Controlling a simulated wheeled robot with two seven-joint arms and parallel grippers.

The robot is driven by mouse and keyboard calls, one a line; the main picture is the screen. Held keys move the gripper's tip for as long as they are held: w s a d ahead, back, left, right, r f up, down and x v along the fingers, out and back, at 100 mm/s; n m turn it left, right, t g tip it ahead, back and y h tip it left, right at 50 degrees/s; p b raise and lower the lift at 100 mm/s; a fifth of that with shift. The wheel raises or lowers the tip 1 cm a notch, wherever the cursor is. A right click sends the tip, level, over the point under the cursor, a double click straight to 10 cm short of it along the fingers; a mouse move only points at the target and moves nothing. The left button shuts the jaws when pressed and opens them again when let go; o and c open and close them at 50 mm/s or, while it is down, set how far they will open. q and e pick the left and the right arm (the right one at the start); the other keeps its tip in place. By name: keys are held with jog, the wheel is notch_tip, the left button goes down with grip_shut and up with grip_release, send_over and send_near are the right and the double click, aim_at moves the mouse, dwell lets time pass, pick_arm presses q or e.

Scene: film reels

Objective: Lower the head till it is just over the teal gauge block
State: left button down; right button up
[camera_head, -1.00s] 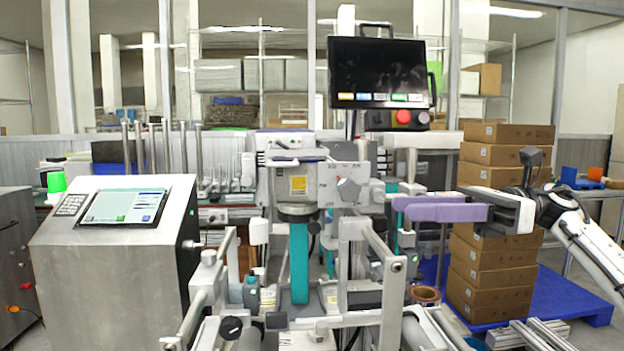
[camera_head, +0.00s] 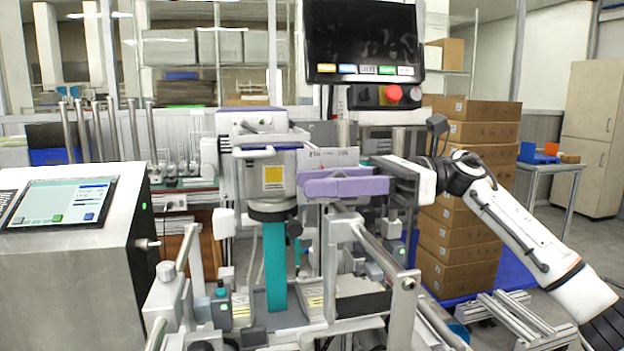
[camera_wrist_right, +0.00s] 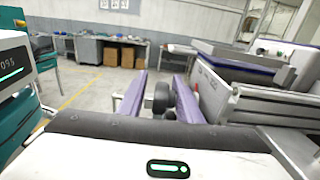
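The machine's grey head (camera_head: 268,170) has a yellow label and a dark ring (camera_head: 272,212) under it. The teal gauge block (camera_head: 275,268) stands upright right below the ring; I cannot tell if a gap separates them. My right gripper (camera_head: 318,186) has purple fingers and reaches in from the right, in front of the head's right side. In the right wrist view the gripper (camera_wrist_right: 160,84) is open, with a dark round knob (camera_wrist_right: 161,95) between its fingers, gaps showing on both sides. In the head view the fingers cover the knob. My left gripper is out of view.
A black monitor panel (camera_head: 362,42) with a red button (camera_head: 393,93) stands behind the machine. A grey console with a screen (camera_head: 62,203) is at the left. Stacked cartons (camera_head: 455,250) stand behind my right arm. Grey rails (camera_head: 378,250) rise in front.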

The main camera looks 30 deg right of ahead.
jog(key=shift+x, duration=0.8)
jog(key=shift+w, duration=0.15)
grip_shut()
pick_arm(q)
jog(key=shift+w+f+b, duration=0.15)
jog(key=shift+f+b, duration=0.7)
jog(key=shift+b, duration=0.25)
pick_arm(e)
jog(key=shift+a+y, duration=0.1)
jog(key=shift+y, duration=0.4)
jog(key=shift+c, duration=0.4)
grip_release()
jog(key=shift+o, duration=0.4)
jog(key=shift+s+r, duration=0.15)
jog(key=shift+s, duration=0.15)
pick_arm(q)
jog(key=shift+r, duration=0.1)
pick_arm(e)
jog(key=shift+w, duration=0.1)
